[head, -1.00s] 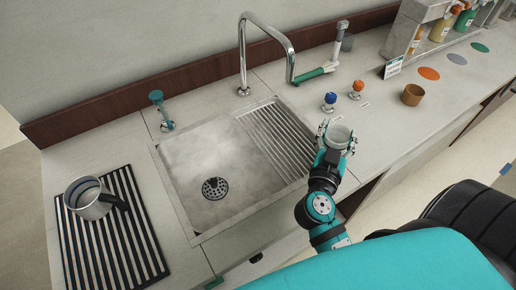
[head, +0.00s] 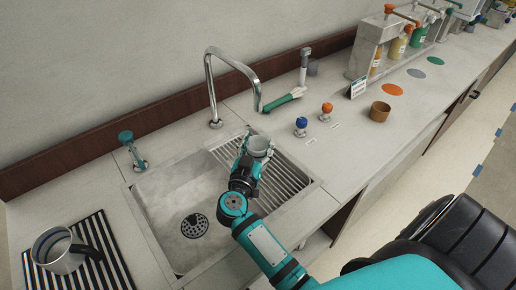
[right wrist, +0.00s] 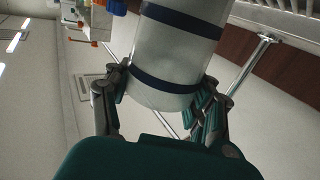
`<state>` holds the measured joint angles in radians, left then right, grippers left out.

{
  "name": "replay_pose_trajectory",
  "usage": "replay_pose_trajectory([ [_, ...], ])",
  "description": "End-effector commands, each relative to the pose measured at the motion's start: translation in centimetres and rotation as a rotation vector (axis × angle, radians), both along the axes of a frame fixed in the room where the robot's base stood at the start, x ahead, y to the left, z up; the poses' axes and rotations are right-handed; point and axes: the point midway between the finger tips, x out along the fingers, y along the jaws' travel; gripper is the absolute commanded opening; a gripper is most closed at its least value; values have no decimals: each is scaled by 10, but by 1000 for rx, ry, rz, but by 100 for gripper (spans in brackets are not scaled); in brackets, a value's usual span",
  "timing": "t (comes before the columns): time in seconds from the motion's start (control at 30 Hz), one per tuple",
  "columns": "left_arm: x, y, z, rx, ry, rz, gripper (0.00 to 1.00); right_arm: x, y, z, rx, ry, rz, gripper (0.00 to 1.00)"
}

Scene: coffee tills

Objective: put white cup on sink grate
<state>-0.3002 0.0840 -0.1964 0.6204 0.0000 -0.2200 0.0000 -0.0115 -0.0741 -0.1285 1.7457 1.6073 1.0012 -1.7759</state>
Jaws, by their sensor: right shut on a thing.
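The white cup (head: 259,145) is in my right gripper (head: 254,160), upright or nearly so. In the right wrist view the cup (right wrist: 178,60) is a pale cylinder with dark blue bands, between the fingers of my right gripper (right wrist: 165,100). The sink grate (head: 287,182) is a ribbed metal rack over the right part of the sink. The cup appears above the far part of the grate; I cannot tell the height. My gripper and forearm hide part of the grate. My left gripper is not in view.
The sink basin (head: 165,201) is open left of the grate. The curved faucet (head: 209,85) stands behind it. Blue (head: 301,123) and orange (head: 326,108) knobs and a brown cup (head: 379,111) stand to the right. A metal pitcher (head: 55,250) is on a striped mat (head: 96,232) at left.

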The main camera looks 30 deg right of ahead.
Motion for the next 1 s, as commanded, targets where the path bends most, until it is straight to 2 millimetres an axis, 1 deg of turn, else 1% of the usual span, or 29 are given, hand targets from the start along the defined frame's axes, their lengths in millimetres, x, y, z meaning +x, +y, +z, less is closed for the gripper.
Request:
replay_pose_trajectory([
  [0.03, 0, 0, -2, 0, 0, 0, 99, 0, 0, -8, -4, 2, 1, 29],
  [0.13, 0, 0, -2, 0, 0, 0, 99, 0, 0, -15, -2, -2, 1, 29],
  [0.5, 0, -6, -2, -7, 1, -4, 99, 0, 0, -18, -1, -1, 0, 29],
  [0.53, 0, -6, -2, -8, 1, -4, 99, 0, 0, -18, 0, -1, 0, 60],
  [0.7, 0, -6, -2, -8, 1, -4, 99, 0, 0, -18, 0, -3, 0, 80],
  [1.0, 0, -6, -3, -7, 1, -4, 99, 0, 0, -15, 0, -4, 1, 80],
])
